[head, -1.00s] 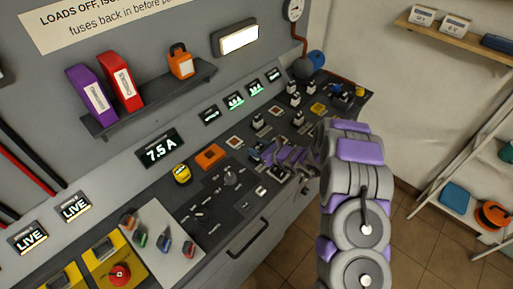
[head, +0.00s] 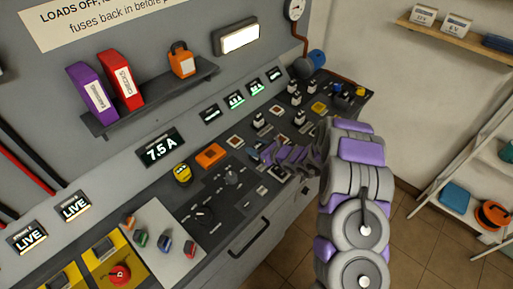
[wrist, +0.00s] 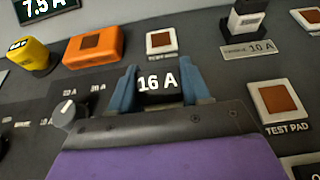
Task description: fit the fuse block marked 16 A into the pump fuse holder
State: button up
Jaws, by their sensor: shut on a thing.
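The fuse block marked 16 A (wrist: 157,84) is a dark block with white lettering. In the wrist view it sits between the two blue fingers of my gripper (wrist: 160,88), which is shut on it. In the head view my gripper (head: 262,154) is over the middle of the grey console, and the block is too small to make out there. I cannot pick out the pump fuse holder by its label in either view. My gripper may hide what lies under the block, so I cannot tell whether it is seated.
Near the gripper are an orange box (wrist: 95,44), a yellow plug-like part (wrist: 32,54), a grey knob (wrist: 69,114), a test pad (wrist: 274,102) and a black-and-white fuse (wrist: 246,18) beside a 10 A label. A display reads 7.5 A (head: 160,148). A shelf (head: 150,98) holds binders.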

jog(key=shift+f+b, duration=0.35)
jog(key=shift+f, duration=0.2)
dwell(0.5)
jog(key=o, duration=0.9)
jog(key=shift+v, duration=5.65)
